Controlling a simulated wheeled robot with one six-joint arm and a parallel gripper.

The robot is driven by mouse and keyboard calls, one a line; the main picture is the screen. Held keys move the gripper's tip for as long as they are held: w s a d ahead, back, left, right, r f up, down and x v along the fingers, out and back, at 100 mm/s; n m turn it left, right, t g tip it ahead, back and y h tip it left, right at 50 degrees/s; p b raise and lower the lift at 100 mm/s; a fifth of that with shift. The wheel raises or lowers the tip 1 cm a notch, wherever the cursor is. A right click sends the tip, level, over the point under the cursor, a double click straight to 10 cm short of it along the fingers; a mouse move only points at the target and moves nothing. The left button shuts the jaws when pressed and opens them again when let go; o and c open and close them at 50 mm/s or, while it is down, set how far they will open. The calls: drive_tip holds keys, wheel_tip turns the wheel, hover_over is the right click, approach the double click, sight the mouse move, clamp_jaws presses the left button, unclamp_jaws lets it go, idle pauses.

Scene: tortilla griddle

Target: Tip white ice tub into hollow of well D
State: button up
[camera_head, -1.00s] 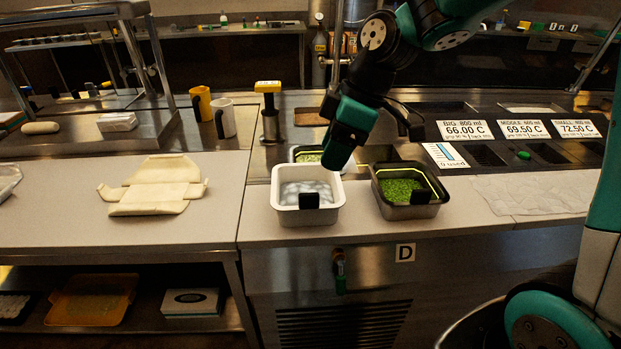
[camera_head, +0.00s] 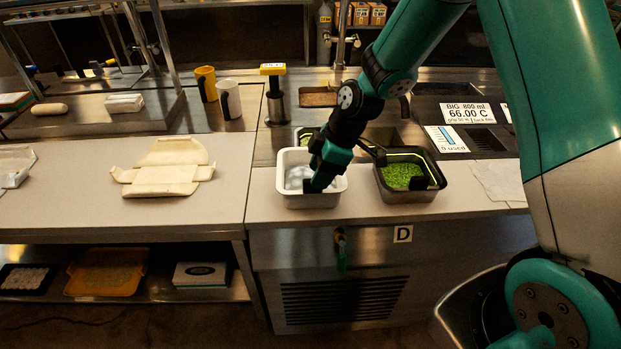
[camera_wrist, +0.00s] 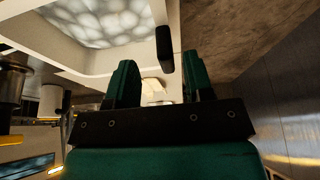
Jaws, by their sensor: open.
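The white ice tub (camera_head: 297,201) stands upright on the counter's front strip, with pale ice lumps inside. In the wrist view the tub (camera_wrist: 88,62) fills the upper left, and its black handle block (camera_wrist: 165,48) sticks out ahead of my fingers. My gripper (camera_head: 317,186) is at the tub's front edge, pointing down. In the wrist view its two green fingers (camera_wrist: 160,82) are apart with nothing between them; the handle appears just beyond the gap. The label D (camera_head: 402,234) is on the counter's front panel. The well's hollow is largely hidden by my arm and the pans.
A steel pan (camera_head: 408,196) of green bits stands close to the tub's right. A steel press with a yellow top (camera_head: 273,70) and two mugs stand behind left. A flat cream carton (camera_head: 165,170) lies on the left counter. A green-handled tap (camera_head: 340,250) hangs below.

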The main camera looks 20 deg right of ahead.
sight(309, 193)
drive_tip(key=a+f+p, duration=0.1)
drive_tip(key=a+f, duration=0.1)
drive_tip(key=f, duration=0.1)
drive_tip(key=shift+p, duration=0.35)
drive_tip(key=shift+w+a+f, duration=0.1)
drive_tip(key=shift+a+f, duration=0.1)
drive_tip(key=shift+f, duration=0.4)
drive_tip(key=shift+r, duration=0.1)
clamp_jaws()
